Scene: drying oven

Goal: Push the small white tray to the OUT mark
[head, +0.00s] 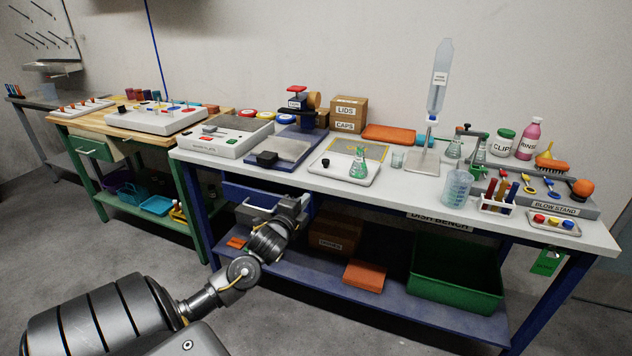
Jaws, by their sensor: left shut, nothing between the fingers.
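A small white tray (328,167) lies on the white bench top, near its front edge. A conical flask (358,166) with green in it stands on the tray's right part. Just behind the tray is a yellow-bordered rectangle (384,152), which looks like the mark; I cannot read any lettering on it, and its near side is hidden or covered by the tray. My left gripper (304,199) is shut and empty, in front of the bench and below its top, short of the tray. My right gripper is out of view.
A dark blue plate (283,148) with a black block (267,159) lies left of the tray. Cardboard boxes (348,108) and an orange slab (389,133) stand behind.

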